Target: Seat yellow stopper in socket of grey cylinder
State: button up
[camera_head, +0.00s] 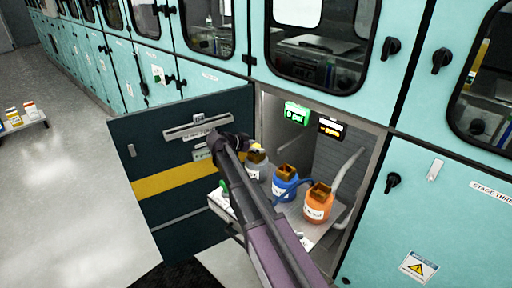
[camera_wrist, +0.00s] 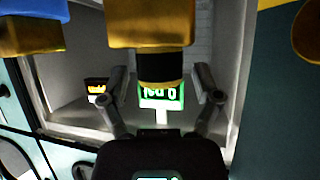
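The grey cylinder (camera_head: 257,168) stands at the left of a row of containers in the open cabinet. Its gold socket (camera_wrist: 150,22) fills the top middle of the upside-down wrist view. The yellow stopper (camera_head: 257,149), with a black band in the wrist view (camera_wrist: 160,68), is in line with the socket and appears to touch it; how deep it sits I cannot tell. My gripper (camera_wrist: 162,76) is open, its fingers on either side of the stopper with gaps. In the head view my gripper (camera_head: 242,143) is beside the stopper, partly hidden by my arm.
A blue container (camera_head: 284,184) and an orange container (camera_head: 318,205) with gold sockets stand to the right on the tray (camera_head: 309,233). Green (camera_head: 297,113) and orange (camera_head: 331,127) displays hang behind. The dark door (camera_head: 160,155) stands open at left; pipes (camera_head: 346,180) run at right.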

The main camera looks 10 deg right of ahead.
jog(key=shift+r, duration=0.15)
jog(key=shift+r, duration=0.1)
jog(key=p+v, duration=0.6)
jog(key=v, duration=0.6)
jog(key=shift+s+d, duration=0.1)
dwell(0.5)
jog(key=shift+s+d+f+n+g+y, duration=0.8)
jog(key=shift+s+d+f+n+y, duration=1.25)
jog(key=shift+s, duration=2.1)
jog(key=shift+s+d+f+n+g+y, duration=1)
jog(key=shift+s+n+y, duration=1.1)
jog(key=shift+s, duration=2.05)
jog(key=shift+s+d+f+n+g+y, duration=0.6)
jog(key=shift+s+d+f+n+y, duration=1.55)
jog(key=shift+s, duration=2)
